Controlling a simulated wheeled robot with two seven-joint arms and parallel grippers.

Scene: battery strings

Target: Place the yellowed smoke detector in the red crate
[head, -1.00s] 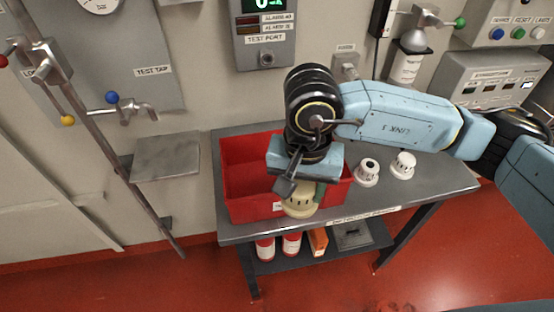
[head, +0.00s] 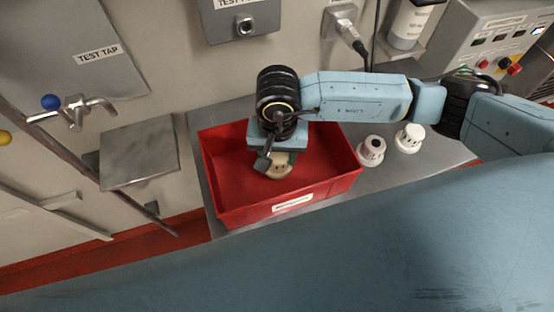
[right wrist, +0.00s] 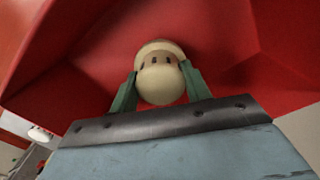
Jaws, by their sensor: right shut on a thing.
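The yellowed smoke detector (head: 279,167) is cream-coloured and dome-shaped. My right gripper (head: 272,160) is shut on it and holds it inside the outline of the red crate (head: 235,210). In the right wrist view the detector (right wrist: 160,75) sits between the two green fingers, with the crate's red interior (right wrist: 215,40) around it. I cannot tell whether the detector touches the crate floor. My left gripper is not seen; a large blue surface, likely my own arm, covers the bottom of the head view.
Two white detectors, one with a dark centre (head: 371,150) and one plain (head: 409,137), stand on the grey table (head: 440,148) right of the crate. A metal shelf (head: 139,158) is on the wall at left. A bottle (head: 410,22) is at the back.

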